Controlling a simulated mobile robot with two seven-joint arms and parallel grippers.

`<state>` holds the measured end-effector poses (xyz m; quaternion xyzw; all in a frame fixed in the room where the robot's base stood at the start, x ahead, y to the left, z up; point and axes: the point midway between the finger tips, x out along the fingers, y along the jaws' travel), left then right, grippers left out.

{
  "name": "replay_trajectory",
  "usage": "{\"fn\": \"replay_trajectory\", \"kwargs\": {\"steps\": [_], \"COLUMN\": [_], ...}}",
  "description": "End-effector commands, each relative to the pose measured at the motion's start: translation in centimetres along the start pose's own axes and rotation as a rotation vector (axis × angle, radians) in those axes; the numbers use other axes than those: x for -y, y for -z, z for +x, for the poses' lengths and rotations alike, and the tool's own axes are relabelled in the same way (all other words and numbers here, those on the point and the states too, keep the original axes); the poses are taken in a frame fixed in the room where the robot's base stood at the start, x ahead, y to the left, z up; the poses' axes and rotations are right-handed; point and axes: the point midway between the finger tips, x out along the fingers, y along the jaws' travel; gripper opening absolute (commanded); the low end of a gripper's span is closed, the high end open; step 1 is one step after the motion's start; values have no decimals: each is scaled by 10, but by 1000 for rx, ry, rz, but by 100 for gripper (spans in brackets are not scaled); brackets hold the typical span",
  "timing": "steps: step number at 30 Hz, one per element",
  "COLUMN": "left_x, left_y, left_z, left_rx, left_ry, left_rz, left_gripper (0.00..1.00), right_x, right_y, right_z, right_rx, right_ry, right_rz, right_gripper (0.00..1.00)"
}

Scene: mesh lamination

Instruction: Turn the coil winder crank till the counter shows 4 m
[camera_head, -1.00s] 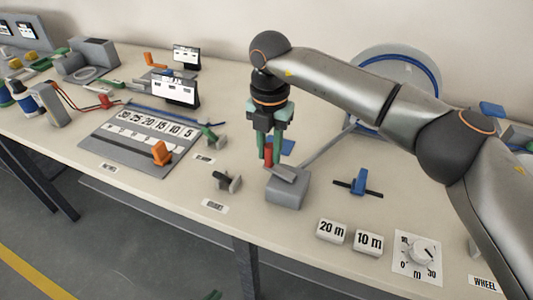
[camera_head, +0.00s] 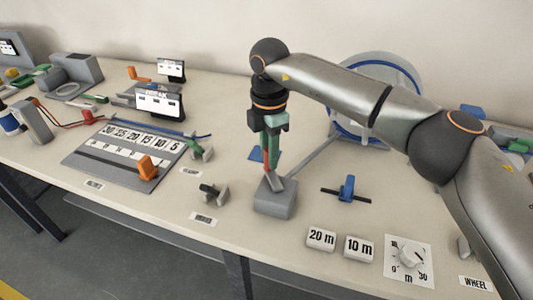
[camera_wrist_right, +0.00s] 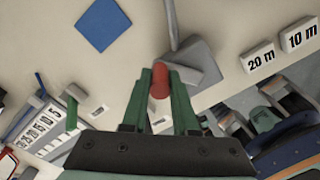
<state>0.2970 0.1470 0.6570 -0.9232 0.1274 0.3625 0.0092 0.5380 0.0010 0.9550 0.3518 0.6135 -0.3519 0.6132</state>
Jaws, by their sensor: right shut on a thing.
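The coil winder's grey crank box (camera_head: 275,201) stands near the table's front edge, with a grey rod running up to the large blue-rimmed wheel (camera_head: 417,77) behind my right arm. My right gripper (camera_head: 268,163) points down with its green fingers shut on the red crank handle (camera_head: 266,172). The wrist view shows the red handle (camera_wrist_right: 160,80) between the fingers, beside the grey box (camera_wrist_right: 199,62). The white dial (camera_head: 408,256), marked 0, 30 and m, lies at the front right; its exact reading is too small to tell. My left gripper is not in view.
Blocks reading 20 m (camera_head: 321,239) and 10 m (camera_head: 359,248) lie right of the box. A blue clamp-like part (camera_head: 347,188) stands behind them. A grey numbered board (camera_head: 100,164) with an orange piece (camera_head: 147,168) is at left. A blue square (camera_head: 257,155) lies behind the handle.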

Motion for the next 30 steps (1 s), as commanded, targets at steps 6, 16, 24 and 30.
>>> {"fn": "replay_trajectory", "kwargs": {"steps": [6,16,24,30], "left_x": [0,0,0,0], "left_y": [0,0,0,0], "left_z": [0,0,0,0], "left_rx": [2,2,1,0], "left_ry": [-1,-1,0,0], "left_rz": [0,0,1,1], "left_gripper": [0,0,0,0], "right_x": [0,0,0,0], "right_y": [-2,-2,-2,-1], "right_z": [-1,-1,0,0], "right_rx": [1,1,1,0], "right_ry": [-3,-3,-1,-1], "right_rz": [21,20,19,19], "right_gripper": [0,30,57,57]}}
